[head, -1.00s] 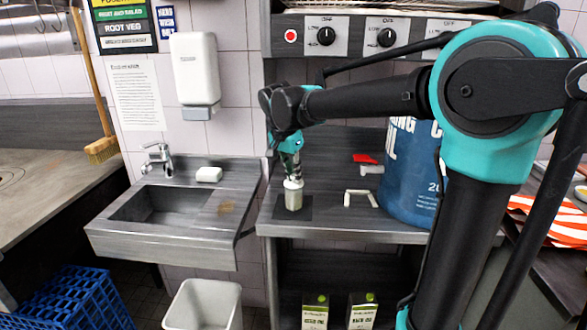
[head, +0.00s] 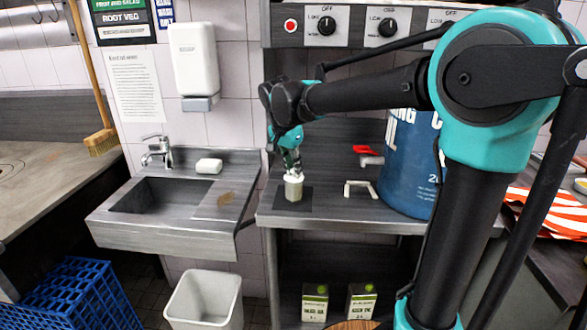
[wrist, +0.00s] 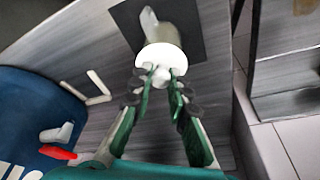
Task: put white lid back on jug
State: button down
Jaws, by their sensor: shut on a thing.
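The pale jug (head: 293,190) stands upright on a dark square mat (head: 303,208) near the left front of the grey counter. My gripper (head: 292,172) points down from above it. In the wrist view, my gripper (wrist: 161,74) is shut on the small knob of the round white lid (wrist: 160,54). The lid is over the jug's mouth and hides most of the jug; a pale part of the jug (wrist: 149,20) sticks out beyond it. I cannot tell whether the lid is fully seated or just above the rim.
A white bracket-shaped piece (head: 360,188) and a red-topped item (head: 367,152) lie to the right. A large blue drum (head: 408,170) stands beyond them. A sink (head: 160,197) is on the left, with a bin (head: 203,300) below.

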jog(key=c, duration=1.4)
grip_release()
jog(key=shift+o, duration=0.2)
